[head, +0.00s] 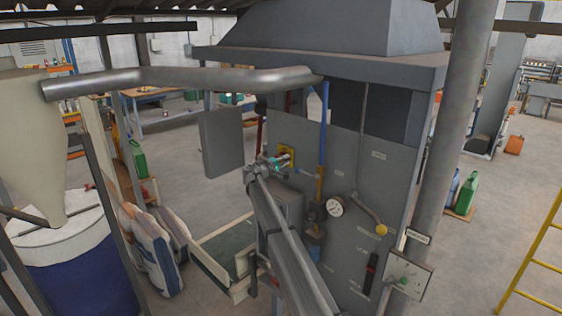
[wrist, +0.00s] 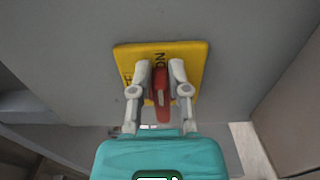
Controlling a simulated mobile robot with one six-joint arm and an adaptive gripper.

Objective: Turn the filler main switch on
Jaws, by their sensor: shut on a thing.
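The main switch is a red handle (wrist: 161,85) on a yellow plate (wrist: 195,58), fixed to a grey panel. In the wrist view the plate carries dark lettering; "ON" is readable beside the top of the handle, and other letters at the left are partly hidden. My gripper (wrist: 160,80) is shut on the red handle, one finger on each side. In the head view the yellow plate (head: 287,153) shows on the grey cabinet, with my gripper (head: 286,160) in front of it. The handle's exact setting is hard to tell there.
A grey door panel (head: 222,143) stands left of the switch. A blue upright pipe (head: 323,130), a gauge (head: 335,207) and a lever with a yellow knob (head: 381,230) are to the right. Filled sacks (head: 152,245) stand at lower left.

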